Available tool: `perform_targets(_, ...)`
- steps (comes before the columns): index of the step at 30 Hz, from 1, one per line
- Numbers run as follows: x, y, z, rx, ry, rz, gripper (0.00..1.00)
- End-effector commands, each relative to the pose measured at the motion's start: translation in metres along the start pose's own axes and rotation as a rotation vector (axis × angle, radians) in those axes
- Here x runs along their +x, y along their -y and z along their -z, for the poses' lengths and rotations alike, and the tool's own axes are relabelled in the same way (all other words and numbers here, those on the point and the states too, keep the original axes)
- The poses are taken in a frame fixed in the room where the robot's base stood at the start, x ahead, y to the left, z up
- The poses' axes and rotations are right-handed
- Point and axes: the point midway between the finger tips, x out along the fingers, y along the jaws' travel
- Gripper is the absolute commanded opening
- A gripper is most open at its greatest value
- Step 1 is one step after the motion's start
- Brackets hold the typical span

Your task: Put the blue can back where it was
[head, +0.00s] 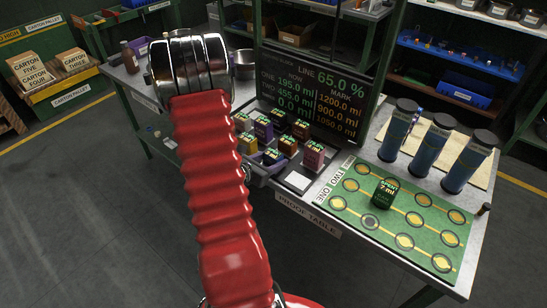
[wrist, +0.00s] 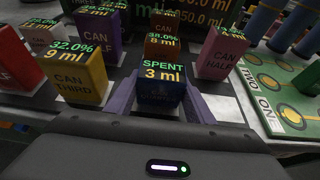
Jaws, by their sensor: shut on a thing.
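The blue can (wrist: 160,95), dark and topped with a "SPENT 3 ml" label, is upright between the fingers of my gripper (wrist: 160,105) in the wrist view. The gripper is shut on it.
Close around it stand a yellow can (wrist: 80,75), a purple can (wrist: 100,28), a red-brown can (wrist: 164,47) and a pink can (wrist: 222,55). A green board (head: 345,215) with yellow circles bears a dark green can (head: 383,195). A display (head: 310,85) stands behind.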

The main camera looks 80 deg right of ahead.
Motion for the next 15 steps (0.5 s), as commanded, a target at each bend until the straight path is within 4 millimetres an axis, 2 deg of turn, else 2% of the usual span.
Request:
perform_targets(12,0.0016,-0.0002,0.0032,0.001,0.001,0.000,0.20)
perform_targets(13,0.0016,-0.0001,0.0034,0.001,0.000,0.000,0.50)
perform_targets(15,0.0015,-0.0001,0.0032,0.001,0.000,0.000,0.55)
